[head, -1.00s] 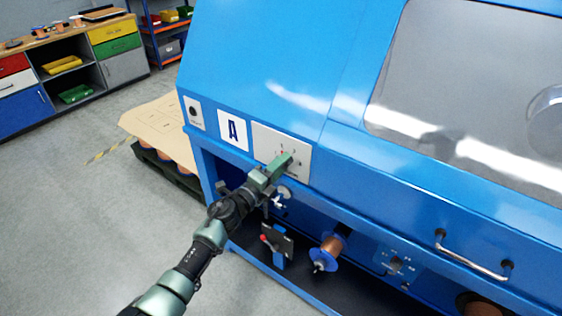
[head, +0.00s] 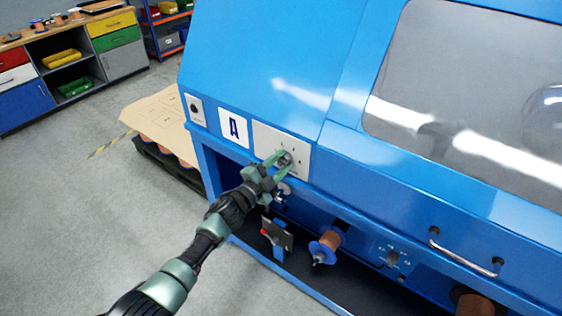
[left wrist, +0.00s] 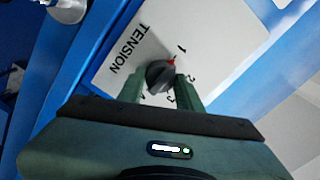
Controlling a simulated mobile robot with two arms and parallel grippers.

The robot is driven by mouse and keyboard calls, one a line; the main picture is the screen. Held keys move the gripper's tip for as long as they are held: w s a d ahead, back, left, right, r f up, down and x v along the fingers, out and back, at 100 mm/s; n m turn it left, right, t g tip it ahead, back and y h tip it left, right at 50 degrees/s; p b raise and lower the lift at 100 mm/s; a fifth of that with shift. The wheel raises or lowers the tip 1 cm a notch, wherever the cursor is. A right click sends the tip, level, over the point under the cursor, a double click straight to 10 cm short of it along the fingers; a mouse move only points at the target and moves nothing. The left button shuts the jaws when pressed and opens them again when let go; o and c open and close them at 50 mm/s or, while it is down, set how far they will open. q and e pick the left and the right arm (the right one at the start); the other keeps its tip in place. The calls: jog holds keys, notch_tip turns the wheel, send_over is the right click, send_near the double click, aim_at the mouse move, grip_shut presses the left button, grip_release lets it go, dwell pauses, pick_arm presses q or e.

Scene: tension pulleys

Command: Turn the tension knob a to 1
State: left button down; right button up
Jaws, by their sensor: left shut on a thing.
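The tension knob a (head: 285,159) sits on a white dial plate (head: 300,147) beside the "A" label on the blue machine. In the left wrist view the dark grey knob (left wrist: 159,76) stands on the plate marked TENSION (left wrist: 128,52), with numbers around it. Its red pointer mark (left wrist: 171,62) points at the 1. My left gripper (head: 276,163) is at the knob, with one green finger on each side. In the wrist view the gripper (left wrist: 160,88) is shut on the knob; the fingertips' contact is partly hidden. My right gripper is not in view.
The machine's blue front and ledge (head: 350,180) surround the plate. Below are a copper spool (head: 329,243), a small lever bracket (head: 277,236) and a door handle (head: 462,256). A pallet with cardboard (head: 160,122) stands left of the machine. Open floor lies at left.

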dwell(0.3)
pick_arm(q)
jog(key=c, duration=0.9)
grip_release()
jog(key=shift+c, duration=0.2)
jog(key=shift+s+a, duration=0.1)
jog(key=v, duration=0.7)
jog(key=shift+s, duration=0.2)
jog(key=shift+a, duration=0.15)
